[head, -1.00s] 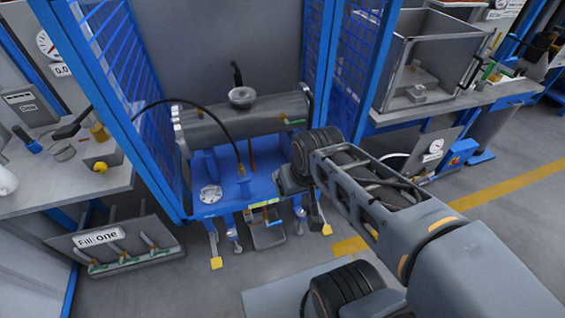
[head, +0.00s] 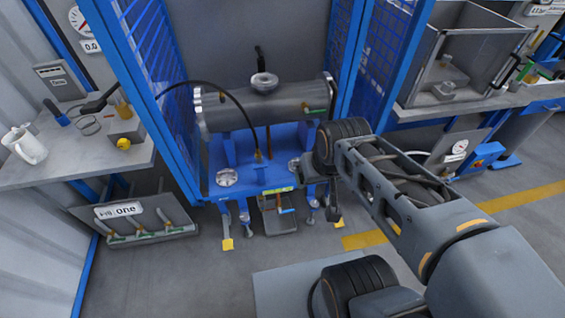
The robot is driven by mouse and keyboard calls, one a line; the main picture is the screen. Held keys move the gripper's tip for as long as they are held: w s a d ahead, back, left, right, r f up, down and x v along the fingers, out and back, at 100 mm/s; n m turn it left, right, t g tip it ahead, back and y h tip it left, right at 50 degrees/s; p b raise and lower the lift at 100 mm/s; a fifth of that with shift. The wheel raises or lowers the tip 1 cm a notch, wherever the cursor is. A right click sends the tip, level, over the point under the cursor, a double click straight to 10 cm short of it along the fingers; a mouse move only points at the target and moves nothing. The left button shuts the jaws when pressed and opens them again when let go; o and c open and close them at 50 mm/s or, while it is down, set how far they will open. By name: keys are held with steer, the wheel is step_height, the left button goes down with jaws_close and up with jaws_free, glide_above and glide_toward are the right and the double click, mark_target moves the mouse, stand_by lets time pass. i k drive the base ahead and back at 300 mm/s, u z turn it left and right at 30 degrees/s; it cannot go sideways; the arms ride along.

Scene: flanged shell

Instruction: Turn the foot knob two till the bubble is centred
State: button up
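A grey flanged shell (head: 285,105) lies on a blue base (head: 240,190) inside a blue mesh cage. A small yellow-green strip (head: 277,190), possibly the level, is on the base's front edge; its bubble is too small to make out. Grey feet with knobs stand under the front edge, one at left (head: 244,222) and one at right (head: 312,212). I cannot read which is two. My gripper (head: 333,212) points down by the right front foot, beside or in front of it. Its fingers are small and dark, and I cannot tell whether they touch anything.
Yellow-tipped legs (head: 228,244) reach the floor. A left bench (head: 60,160) holds a mug (head: 24,145). The "Fill one" panel (head: 135,218) stands low at left.

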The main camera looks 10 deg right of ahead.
mark_target(313, 204)
steer(key=u, duration=0.05)
steer(key=k, duration=1.5)
steer(key=z, duration=0.1)
steer(key=i, duration=0.45)
steer(key=u, duration=0.05)
